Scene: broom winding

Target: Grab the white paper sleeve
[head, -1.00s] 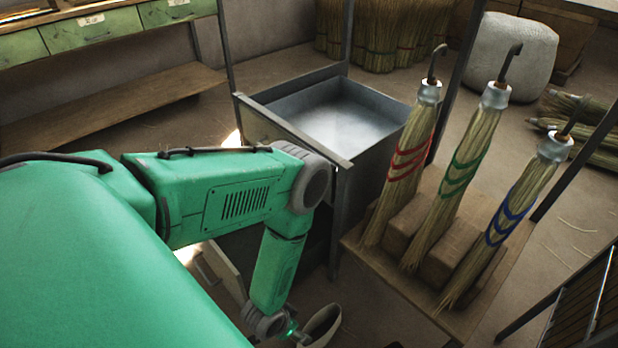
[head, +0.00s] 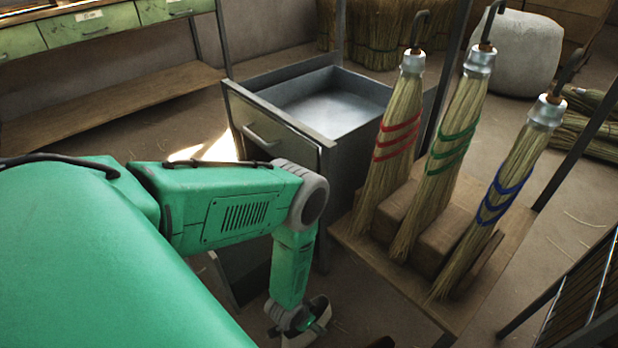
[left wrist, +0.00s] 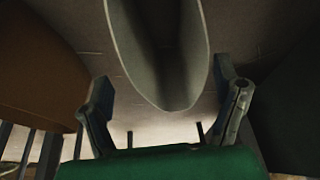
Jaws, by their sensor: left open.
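The pale paper sleeve (head: 294,341) is at the bottom edge of the head view, partly cut off and partly behind my left gripper (head: 314,326). In the left wrist view the sleeve (left wrist: 165,82) hangs down from the top edge as a grey-white, rounded, hollow shape. My left gripper (left wrist: 165,80) is open there, with one finger on each side of the sleeve's lower end. Gaps show between the sleeve and both fingers. The sleeve's upper part is outside the wrist view. My right gripper is not in view.
Brooms with red (head: 397,137), green (head: 450,143) and blue (head: 505,195) bands lean on a wooden stand (head: 357,243) at right. An open metal drawer (head: 333,105) is behind my left arm. A wooden shelf (head: 110,103) runs along the left wall.

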